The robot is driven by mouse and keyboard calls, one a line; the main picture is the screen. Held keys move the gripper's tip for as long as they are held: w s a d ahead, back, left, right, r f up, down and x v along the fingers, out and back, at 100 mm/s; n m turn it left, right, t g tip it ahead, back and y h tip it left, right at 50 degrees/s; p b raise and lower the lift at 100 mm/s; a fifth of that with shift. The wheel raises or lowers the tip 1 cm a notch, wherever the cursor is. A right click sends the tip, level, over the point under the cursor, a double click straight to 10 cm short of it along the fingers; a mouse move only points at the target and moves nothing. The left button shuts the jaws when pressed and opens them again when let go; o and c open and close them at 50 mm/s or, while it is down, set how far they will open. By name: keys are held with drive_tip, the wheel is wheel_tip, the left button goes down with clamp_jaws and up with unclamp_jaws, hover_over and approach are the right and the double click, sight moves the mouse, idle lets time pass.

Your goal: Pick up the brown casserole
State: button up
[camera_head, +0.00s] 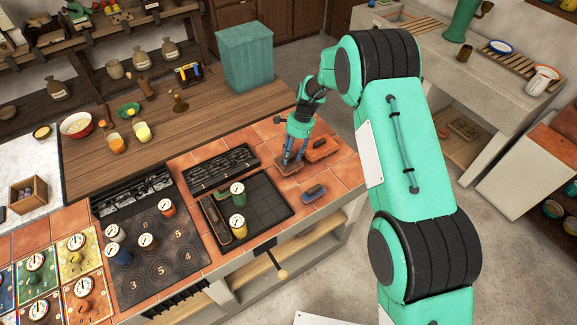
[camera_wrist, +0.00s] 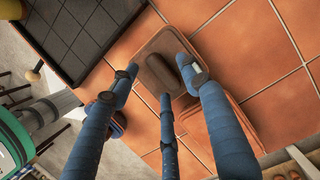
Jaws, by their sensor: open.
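The brown casserole (camera_head: 285,169) sits on the orange tiles at the right end of the counter, small and rectangular with a dark raised handle on top. In the wrist view the brown casserole (camera_wrist: 158,45) lies below and between my fingers, its handle in the gap. My gripper (camera_head: 291,160) points down over it in the head view. In the wrist view my gripper (camera_wrist: 162,77) has its blue fingers spread, with nothing held. I cannot tell whether the fingertips touch the casserole.
An orange casserole (camera_head: 321,148) stands close beside it, and a blue one (camera_head: 314,193) lies nearer the front edge. A black grid tray (camera_head: 262,205) with several items is to the left. A teal bin (camera_head: 246,57) stands behind on the wooden counter.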

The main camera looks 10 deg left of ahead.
drive_tip(key=shift+f, duration=0.3)
idle(0.4)
clamp_jaws()
